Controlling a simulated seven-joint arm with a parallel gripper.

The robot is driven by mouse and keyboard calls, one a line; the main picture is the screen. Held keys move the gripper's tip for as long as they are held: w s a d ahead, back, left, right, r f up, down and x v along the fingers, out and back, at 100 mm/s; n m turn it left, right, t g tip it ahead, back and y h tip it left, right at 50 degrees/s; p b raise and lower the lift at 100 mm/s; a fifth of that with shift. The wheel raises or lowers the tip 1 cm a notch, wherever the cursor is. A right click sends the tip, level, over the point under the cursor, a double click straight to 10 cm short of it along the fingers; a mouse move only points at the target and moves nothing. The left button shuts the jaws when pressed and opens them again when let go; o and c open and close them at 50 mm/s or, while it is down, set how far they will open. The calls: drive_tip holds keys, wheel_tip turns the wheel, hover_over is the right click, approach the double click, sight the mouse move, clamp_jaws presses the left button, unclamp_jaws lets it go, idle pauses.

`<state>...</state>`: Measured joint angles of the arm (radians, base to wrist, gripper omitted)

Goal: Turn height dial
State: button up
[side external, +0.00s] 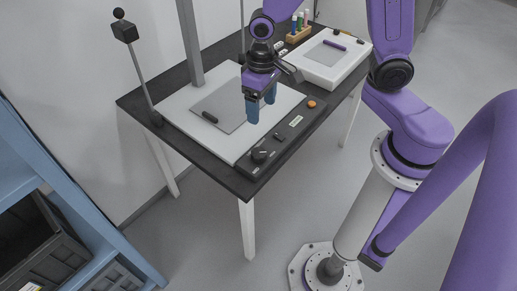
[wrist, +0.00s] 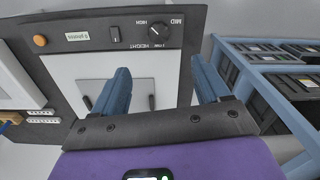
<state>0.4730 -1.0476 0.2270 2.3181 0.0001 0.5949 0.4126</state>
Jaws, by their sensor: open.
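The height dial (side external: 260,154) is a round black knob near the front corner of the dark control strip on the table. In the wrist view the dial (wrist: 158,32) has a light pointer mark, with MID, HIGH and HEIGHT lettering around it. My gripper (side external: 261,111) is open and empty, with blue fingers pointing down. It is above the white board, behind the dial and apart from it. In the wrist view the fingers of my gripper (wrist: 160,66) are spread wide, and the dial lies beyond the gap between them.
A smaller switch (wrist: 114,31) and an orange button (side external: 311,104) share the strip. A grey sheet (side external: 222,108) with a dark sherd-like piece (side external: 210,117) lies on the white board (side external: 180,115). A white tray (side external: 305,68) and a wooden rack (side external: 299,34) stand behind.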

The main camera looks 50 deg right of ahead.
drive_tip(key=w, duration=0.1)
approach(259, 152)
drive_tip(key=shift+m, duration=0.4)
wheel_tip(259, 152, down, 9)
drive_tip(key=shift+a+r, duration=0.1)
idle(0.5)
drive_tip(key=shift+c, duration=0.2)
drive_tip(key=c, duration=1)
